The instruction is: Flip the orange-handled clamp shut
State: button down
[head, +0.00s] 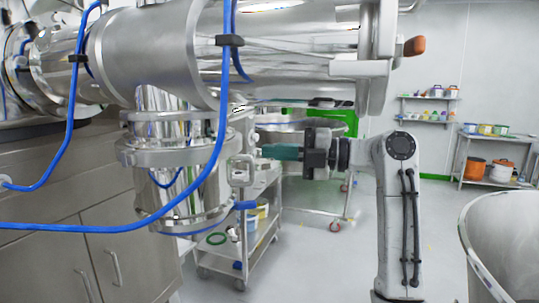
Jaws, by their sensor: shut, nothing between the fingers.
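The orange-handled clamp is at the right end of the large horizontal steel cylinder (150,50) in the head view. Its orange handle (415,46) sticks out to the right past the round end flange (382,60). Steel bars and a bracket (360,68) lie on the cylinder side just left of the flange. My gripper (270,152) has teal fingers that point left and are shut and empty. It is below the cylinder in the picture, lower and left of the orange handle, and apart from it.
Blue hoses (222,120) loop around the cylinder and a vertical steel vessel (185,185). A cart (255,240) stands below my gripper. A large round steel bowl (505,240) is at lower right. Shelves (432,121) and a rack (490,182) are behind. Floor between them is open.

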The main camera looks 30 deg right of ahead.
jog(key=w+d+v, duration=0.1)
jog(key=v, duration=0.7)
jog(key=shift+w+r+b, duration=0.15)
jog(key=shift+w+b, duration=0.1)
jog(key=shift+b, duration=0.15)
jog(key=a+f+m+h+p, duration=0.3)
jog(key=f+m, duration=0.5)
jog(key=f, duration=0.8)
jog(key=s+a+f+m+g+h+p, duration=0.15)
jog(key=s+f+m, duration=0.25)
jog(key=f, duration=0.5)
jog(key=s+a+f+m+g+h, duration=0.25)
jog(key=s+f+m, duration=0.2)
jog(key=f, duration=0.45)
jog(key=s+a+f+m+g+h+p, duration=0.25)
jog(key=s+f+m, duration=0.35)
jog(key=s+f, duration=0.4)
jog(key=s+d+f+m+g+h+p, duration=0.1)
jog(key=s+m+g+h, duration=0.3)
jog(key=s, duration=1.5)
jog(key=shift+s+d+f+m+h+p, duration=0.4)
jog(key=shift+d+m, duration=0.2)
jog(key=shift+m, duration=0.45)
jog(key=shift+w, duration=0.1)
